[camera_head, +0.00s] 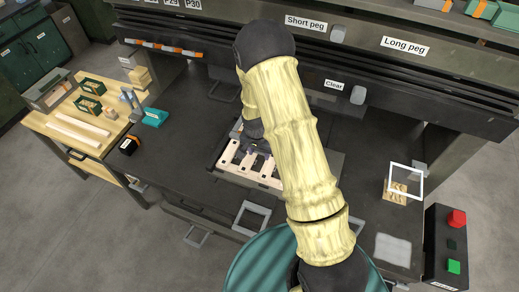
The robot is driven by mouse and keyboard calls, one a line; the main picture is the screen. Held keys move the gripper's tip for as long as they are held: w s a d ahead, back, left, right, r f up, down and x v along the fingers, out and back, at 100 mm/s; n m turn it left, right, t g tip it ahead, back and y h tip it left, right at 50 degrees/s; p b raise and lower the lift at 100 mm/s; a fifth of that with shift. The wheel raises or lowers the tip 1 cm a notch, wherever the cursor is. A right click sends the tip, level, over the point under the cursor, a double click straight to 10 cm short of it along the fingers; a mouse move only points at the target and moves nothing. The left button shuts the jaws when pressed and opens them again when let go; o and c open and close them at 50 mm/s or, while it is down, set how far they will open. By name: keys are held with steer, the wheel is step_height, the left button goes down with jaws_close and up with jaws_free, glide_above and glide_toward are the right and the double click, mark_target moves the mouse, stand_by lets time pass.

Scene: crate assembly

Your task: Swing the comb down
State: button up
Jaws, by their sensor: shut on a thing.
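The assembly fixture (215,171) is a dark frame in the middle of the bench. Pale wooden slats (232,152) with dark gaps and small dark holes lie in it. My gripper (256,149) is small and dark in the head view, low over the far part of the fixture. It is shut, seemingly on the comb, though my own arm covers much of this spot. I cannot make out the comb's outline or its tilt. The right part of the fixture is also behind my arm.
A wooden side table (60,128) at the left holds green crates and pale strips. A teal tool (154,117) and a black box (129,145) sit near the bench's left edge. A button box (445,245) stands at the right.

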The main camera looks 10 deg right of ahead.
steer(key=shift+s+a+f, duration=0.15)
steer(key=shift+s+f, duration=0.15)
steer(key=shift+s, duration=0.05)
steer(key=o, duration=1.4)
steer(key=shift+w+r, duration=0.15)
steer(key=shift+w+r, duration=0.1)
steer(key=shift+w, duration=0.05)
step_height(320, 180, up, 17)
steer(key=s+b, duration=0.1)
steer(key=s, duration=0.1)
steer(key=shift+a+b, duration=0.3)
steer(key=shift+a, duration=0.15)
steer(key=shift+w, duration=0.1)
